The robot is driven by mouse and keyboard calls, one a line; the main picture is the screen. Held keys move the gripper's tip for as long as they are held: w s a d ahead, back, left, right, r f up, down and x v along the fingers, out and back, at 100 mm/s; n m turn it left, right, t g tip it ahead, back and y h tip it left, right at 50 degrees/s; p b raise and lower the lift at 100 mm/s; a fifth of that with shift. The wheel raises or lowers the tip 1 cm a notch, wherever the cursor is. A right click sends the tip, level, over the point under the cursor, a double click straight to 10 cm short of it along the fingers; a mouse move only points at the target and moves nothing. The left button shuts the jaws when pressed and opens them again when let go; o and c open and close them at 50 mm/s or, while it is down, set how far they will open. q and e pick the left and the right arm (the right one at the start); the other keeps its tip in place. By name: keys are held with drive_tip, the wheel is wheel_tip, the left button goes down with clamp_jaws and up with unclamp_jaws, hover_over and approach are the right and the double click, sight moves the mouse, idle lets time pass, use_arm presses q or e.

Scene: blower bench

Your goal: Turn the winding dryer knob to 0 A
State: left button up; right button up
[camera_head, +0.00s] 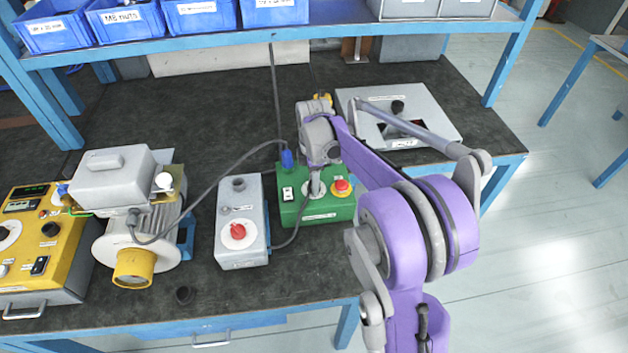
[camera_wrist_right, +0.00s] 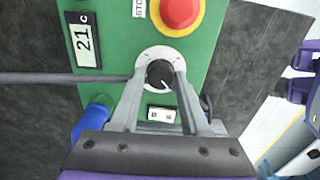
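The green box (camera_head: 291,208), which I take to be the winding dryer, stands on the bench; its label is too small to read. In the right wrist view its black knob (camera_wrist_right: 159,74) sits on a round white dial; the pointer and scale marks are not legible. My right gripper (camera_head: 314,184) is over this box and hides the knob in the head view. In the right wrist view the fingertips (camera_wrist_right: 161,78) are on either side of the knob, very close to it. I cannot tell whether they touch it. My left gripper is not in view.
The green box bears a red stop button (camera_head: 341,187), a "21 C" display (camera_wrist_right: 83,40) and a rocker switch (camera_wrist_right: 161,115). To its left are a grey box (camera_head: 238,202) with a red knob, a blower (camera_head: 130,240) and a yellow panel (camera_head: 63,262). A shelf (camera_head: 270,42) runs above the back.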

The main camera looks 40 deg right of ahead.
drive_tip(key=o, duration=0.3)
wheel_tip(320, 180, up, 11)
drive_tip(key=shift+f+p, duration=0.1)
drive_tip(key=shift+p, duration=0.3)
idle(0.6)
drive_tip(key=s+a+f+m+t+p, duration=0.1)
drive_tip(key=s+a+f+m, duration=0.1)
drive_tip(key=s+a+m, duration=0.2)
drive_tip(key=s+a+f+m+t+p, duration=0.1)
drive_tip(key=s+a+m, duration=0.3)
drive_tip(key=s+a, duration=0.4)
drive_tip(key=s+a+f+m+t, duration=0.3)
drive_tip(key=s+a+m, duration=0.1)
drive_tip(key=s+a, duration=0.3)
drive_tip(key=shift+f+p, duration=0.1)
drive_tip(key=shift+p, duration=0.3)
